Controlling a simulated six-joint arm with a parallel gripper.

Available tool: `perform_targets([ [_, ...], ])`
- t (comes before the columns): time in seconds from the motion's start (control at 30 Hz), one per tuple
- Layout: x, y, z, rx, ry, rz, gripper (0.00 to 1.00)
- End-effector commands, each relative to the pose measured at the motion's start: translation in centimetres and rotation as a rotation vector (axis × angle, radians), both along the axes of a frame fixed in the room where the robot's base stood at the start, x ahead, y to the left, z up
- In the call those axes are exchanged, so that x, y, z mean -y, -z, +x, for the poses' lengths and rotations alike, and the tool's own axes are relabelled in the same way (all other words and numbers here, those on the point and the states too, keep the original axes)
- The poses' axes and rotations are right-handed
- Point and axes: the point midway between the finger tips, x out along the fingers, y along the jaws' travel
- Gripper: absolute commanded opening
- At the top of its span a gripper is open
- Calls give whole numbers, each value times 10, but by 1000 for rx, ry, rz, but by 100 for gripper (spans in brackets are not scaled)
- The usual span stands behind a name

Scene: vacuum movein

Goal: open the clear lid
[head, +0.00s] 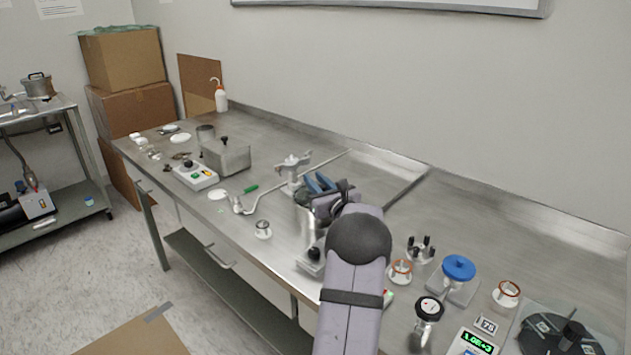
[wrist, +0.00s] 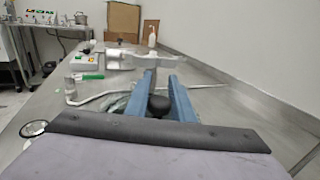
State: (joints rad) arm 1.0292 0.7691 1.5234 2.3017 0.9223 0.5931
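My gripper (wrist: 162,80) has two blue fingers, set apart with a gap between their tips. A black knob (wrist: 158,105) shows between the fingers in the wrist view; whether they touch it is unclear. Clear greenish material, apparently the clear lid (wrist: 114,103), shows left of the fingers beneath the knob. In the head view my gripper (head: 318,183) is above a metal cylindrical chamber (head: 306,222) near the middle of the bench. There my arm and gripper hide the lid and most of the chamber's top.
The steel bench (head: 285,150) runs along the wall. A metal clamp-like fitting (head: 293,168) and a bent rod (head: 262,200) are close behind and left of the chamber. A control box (head: 195,177) stands left. A blue-capped part (head: 458,268) and several small fittings stand right.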

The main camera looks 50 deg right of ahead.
Motion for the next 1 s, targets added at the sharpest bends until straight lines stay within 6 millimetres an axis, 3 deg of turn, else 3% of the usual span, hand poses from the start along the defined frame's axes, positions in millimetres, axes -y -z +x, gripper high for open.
perform_targets([
  [1.0,-18,0,0,8,247,-10,0],
])
